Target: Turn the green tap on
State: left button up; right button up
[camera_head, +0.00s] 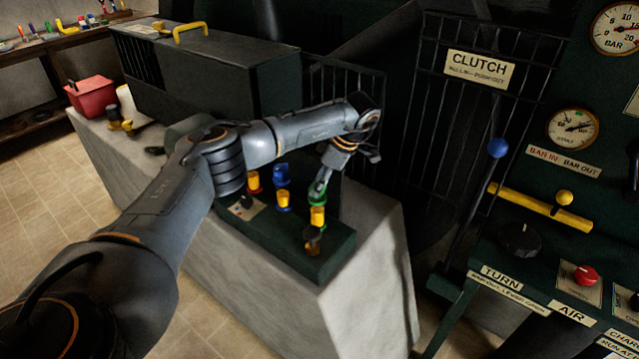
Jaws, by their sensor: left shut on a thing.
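The green tap (317,198) stands on a dark green block on the pale plinth, in the middle of the picture. My left gripper (319,188) comes down on it from above and is shut on it. The gripper's fingers and wrist hide the top of the tap, so its handle angle cannot be told. A yellow tap (317,216) stands just in front of it. A blue tap (282,175) and another yellow one (254,183) stand to the left. My right gripper does not show.
A dark machine box (215,65) with a yellow handle stands behind my arm. A red box (90,95) sits at the plinth's far left. On the right are a control panel with a blue-knobbed lever (497,148), a yellow bar (540,208) and a red knob (586,273).

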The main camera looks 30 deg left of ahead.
pick_arm(q)
jog(key=shift+w+n+g+h+b, duration=0.1)
jog(key=shift+n+g+h+b, duration=0.2)
jog(key=shift+n, duration=0.75)
jog(key=shift+w+n+g+h, duration=0.1)
jog(key=shift+n+g, duration=0.3)
jog(key=shift+n, duration=0.65)
jog(key=shift+a, duration=0.1)
jog(key=o, duration=1.2)
jog(key=shift+s, duration=0.1)
jog(key=shift+c, duration=0.2)
jog(key=v, duration=1.2)
jog(key=shift+a, duration=0.1)
